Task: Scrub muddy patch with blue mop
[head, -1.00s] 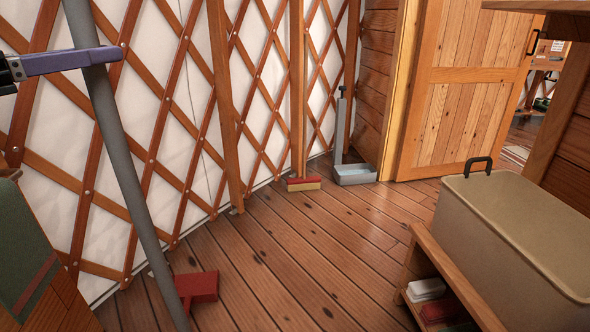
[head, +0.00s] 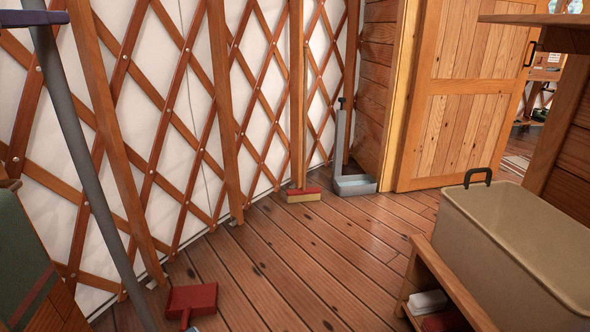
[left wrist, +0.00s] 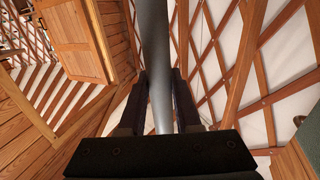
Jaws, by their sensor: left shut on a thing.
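My left gripper (head: 35,18) is at the top left of the head view, cut off by the edge, with a purple finger against a grey pole (head: 92,190). In the left wrist view, the gripper (left wrist: 158,85) is shut around this pole (left wrist: 154,50), which runs between its two dark fingers. The pole slants down to the bottom edge of the head view. Its lower end is out of view, so I cannot confirm a blue mop head. A small pale sliver shows at the bottom edge beside it. No muddy patch shows. My right gripper is not in view.
A red dustpan (head: 191,299) lies on the floor near the pole. A red broom head (head: 303,194) and a grey long-handled pan (head: 355,184) stand by the lattice wall. A beige tub (head: 520,245) on a wooden stand fills the right. The middle floor is clear.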

